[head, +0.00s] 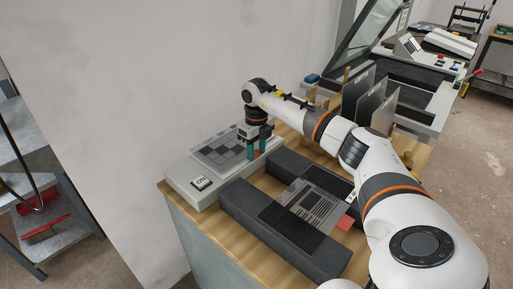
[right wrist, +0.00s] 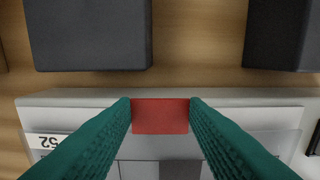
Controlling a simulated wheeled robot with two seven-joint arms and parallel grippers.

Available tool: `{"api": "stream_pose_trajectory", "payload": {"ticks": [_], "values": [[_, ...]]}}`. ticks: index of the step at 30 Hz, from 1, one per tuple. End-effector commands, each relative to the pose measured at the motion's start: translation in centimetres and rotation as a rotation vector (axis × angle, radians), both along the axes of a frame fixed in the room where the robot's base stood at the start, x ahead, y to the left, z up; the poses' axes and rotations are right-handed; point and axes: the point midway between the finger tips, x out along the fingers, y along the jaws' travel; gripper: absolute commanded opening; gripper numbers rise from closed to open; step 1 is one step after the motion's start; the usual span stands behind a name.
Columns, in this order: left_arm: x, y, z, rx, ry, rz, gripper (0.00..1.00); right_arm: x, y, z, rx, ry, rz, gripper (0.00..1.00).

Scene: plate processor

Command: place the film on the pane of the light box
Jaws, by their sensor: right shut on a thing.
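The film (head: 218,152), a grey sheet with a checkered pattern, is over the light box (head: 181,181). It lies about level with the pane; I cannot tell whether it touches all over. My right gripper (head: 259,152) is at the box's right end. In the right wrist view its green fingers (right wrist: 160,112) are shut on the film's red tab (right wrist: 160,117). The pane is mostly hidden under the film. My left gripper is out of view.
An ON switch (head: 201,183) sits on the box's front corner. Two dark blocks (head: 262,219) stand on the wooden bench (head: 228,256), with a striped plate (head: 313,205) across them. Upright plates (head: 358,92) stand behind my right arm. A wall is close behind the box.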

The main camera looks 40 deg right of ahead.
Motion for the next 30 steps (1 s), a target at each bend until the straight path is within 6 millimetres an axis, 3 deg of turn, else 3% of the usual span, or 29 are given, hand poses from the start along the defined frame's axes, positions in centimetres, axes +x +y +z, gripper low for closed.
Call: {"api": "stream_pose_trajectory", "payload": {"ticks": [7,8,12,22,26,30], "values": [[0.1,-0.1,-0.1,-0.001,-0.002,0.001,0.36,0.0,0.0,-0.6,0.000,0.001,0.000,0.15],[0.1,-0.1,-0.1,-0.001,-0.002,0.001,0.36,0.0,0.0,-0.6,0.000,0.002,0.000,0.41],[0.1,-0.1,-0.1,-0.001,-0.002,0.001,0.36,0.0,0.0,-0.6,0.001,0.002,0.001,0.62],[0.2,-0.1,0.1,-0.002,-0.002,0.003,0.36,0.0,0.1,0.2,0.001,0.000,0.001,0.62],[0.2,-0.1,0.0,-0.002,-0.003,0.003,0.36,0.1,0.0,2.1,0.000,-0.004,0.001,0.62],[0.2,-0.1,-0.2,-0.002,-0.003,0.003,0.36,0.1,0.0,5.4,0.000,-0.006,0.000,0.62]]}}
